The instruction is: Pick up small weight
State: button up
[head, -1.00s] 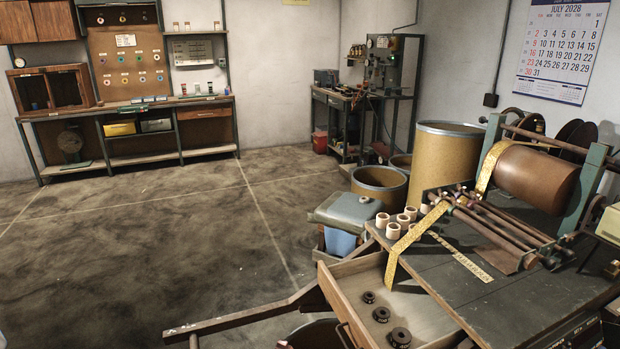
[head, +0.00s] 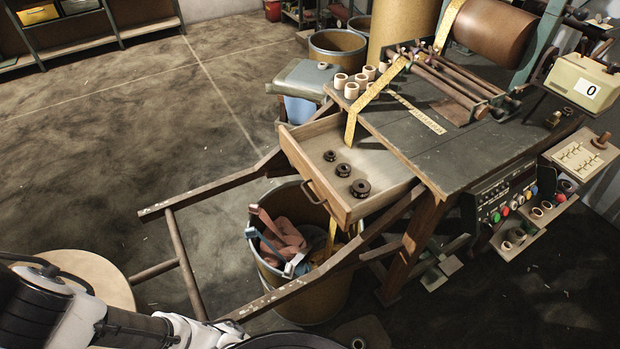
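Three round dark weights lie in a row on the floor of the open wooden drawer (head: 398,171). The small weight (head: 330,156) is farthest back, the middle one (head: 343,170) is in between, and the largest (head: 360,188) is nearest. They stand apart from each other, and nothing covers them. My white and black arm shows at the bottom left, well short of the drawer. I cannot make out my gripper or its fingers.
A bin (head: 330,296) with cloth-like contents stands below the drawer. A wooden frame (head: 230,181) juts out to the left. A yellow tape strip (head: 352,125) hangs over the drawer's back corner. Pale spools (head: 352,90) stand on the bench (head: 450,155). Open space lies above the drawer.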

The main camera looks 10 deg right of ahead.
aim_at(331, 155)
jog(key=i+l+u, duration=0.15)
jog(key=l+u, duration=0.2)
jog(key=l, duration=0.45)
jog(key=l+u, duration=0.35)
jog(key=l, duration=0.4)
jog(key=l+u, duration=0.35)
jog(key=l, duration=0.5)
jog(key=k+j, duration=0.05)
